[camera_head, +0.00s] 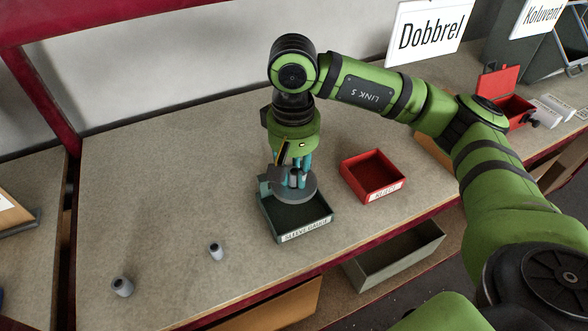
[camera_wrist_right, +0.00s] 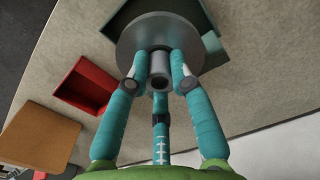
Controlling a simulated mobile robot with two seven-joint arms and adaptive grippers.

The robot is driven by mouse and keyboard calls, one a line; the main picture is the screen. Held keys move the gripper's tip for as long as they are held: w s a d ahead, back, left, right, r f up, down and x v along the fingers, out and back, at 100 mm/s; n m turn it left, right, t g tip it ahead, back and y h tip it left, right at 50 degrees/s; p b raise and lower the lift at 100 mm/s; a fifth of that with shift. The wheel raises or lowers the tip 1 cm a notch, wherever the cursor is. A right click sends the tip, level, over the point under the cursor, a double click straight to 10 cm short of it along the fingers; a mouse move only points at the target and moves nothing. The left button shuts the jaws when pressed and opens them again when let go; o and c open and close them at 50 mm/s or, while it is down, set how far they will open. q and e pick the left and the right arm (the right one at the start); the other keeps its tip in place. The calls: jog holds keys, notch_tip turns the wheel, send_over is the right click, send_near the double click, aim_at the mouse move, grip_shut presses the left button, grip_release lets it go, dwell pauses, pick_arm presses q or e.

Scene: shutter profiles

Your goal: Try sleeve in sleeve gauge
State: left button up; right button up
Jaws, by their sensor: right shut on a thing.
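My right gripper (camera_head: 298,176) has its teal fingers shut around a small grey sleeve (camera_wrist_right: 160,66) with an open bore. The sleeve is over the middle of a round grey disc, the sleeve gauge (camera_wrist_right: 130,42), which also shows in the head view (camera_head: 311,192). The fingers hide the sleeve's lower end, so I cannot tell whether it sits in the gauge. The disc is at a dark green tray (camera_head: 290,228) labelled SLEEVE GAUGE. Two more grey sleeves stand on the bench, one nearer (camera_head: 122,287) and one farther right (camera_head: 216,251). My left gripper is not in view.
A red tray (camera_head: 372,176) labelled REJECT stands right of the gauge tray. Another red box (camera_head: 515,108) and white boxes are at the far right. A grey bin (camera_head: 395,258) is below the bench edge. The bench's left part is largely clear.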

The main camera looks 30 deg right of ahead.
jog(key=o, duration=0.9)
notch_tip(320, 180, up, 12)
dwell(0.3)
dwell(0.6)
